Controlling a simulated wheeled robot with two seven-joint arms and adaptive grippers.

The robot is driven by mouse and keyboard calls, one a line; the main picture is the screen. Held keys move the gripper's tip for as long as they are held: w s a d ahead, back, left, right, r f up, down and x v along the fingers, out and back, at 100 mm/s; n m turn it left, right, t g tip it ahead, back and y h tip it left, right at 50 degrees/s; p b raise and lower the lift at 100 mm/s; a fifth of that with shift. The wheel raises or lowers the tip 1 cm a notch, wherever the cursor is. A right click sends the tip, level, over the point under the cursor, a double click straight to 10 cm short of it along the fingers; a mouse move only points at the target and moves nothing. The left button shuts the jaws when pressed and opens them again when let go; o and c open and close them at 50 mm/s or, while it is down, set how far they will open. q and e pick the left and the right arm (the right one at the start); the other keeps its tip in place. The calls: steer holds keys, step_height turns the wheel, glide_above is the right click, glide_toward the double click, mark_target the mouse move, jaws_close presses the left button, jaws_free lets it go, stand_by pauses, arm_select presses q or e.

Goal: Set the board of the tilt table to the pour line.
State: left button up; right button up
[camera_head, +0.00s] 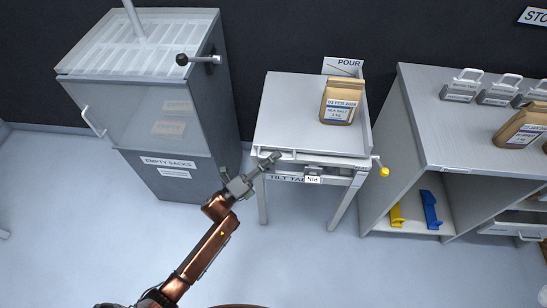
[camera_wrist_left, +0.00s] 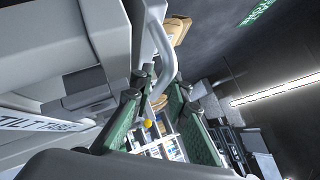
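The tilt table (camera_head: 262,200) stands in the middle of the head view. Its pale grey board (camera_head: 290,105) looks about flat, with a paper salt sack (camera_head: 340,102) standing on its right part. A POUR sign (camera_head: 347,62) with a slanting line is behind the board's back right corner. A PIN tag (camera_head: 312,180) hangs at the front, and a yellow knob (camera_head: 384,172) is at the right. My left gripper (camera_head: 272,160) is at the board's front left corner. In the left wrist view its green-padded fingers (camera_wrist_left: 155,92) are apart, with a grey bar handle (camera_wrist_left: 163,45) reaching between their tips. Contact is unclear. My right gripper is out of view.
A shelf unit (camera_head: 440,120) on the right bears sacks and metal weights, with yellow and blue pieces below. The floor in front is clear.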

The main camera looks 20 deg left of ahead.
arm_select(q)
steer(key=shift+c, duration=0.3)
jaws_close()
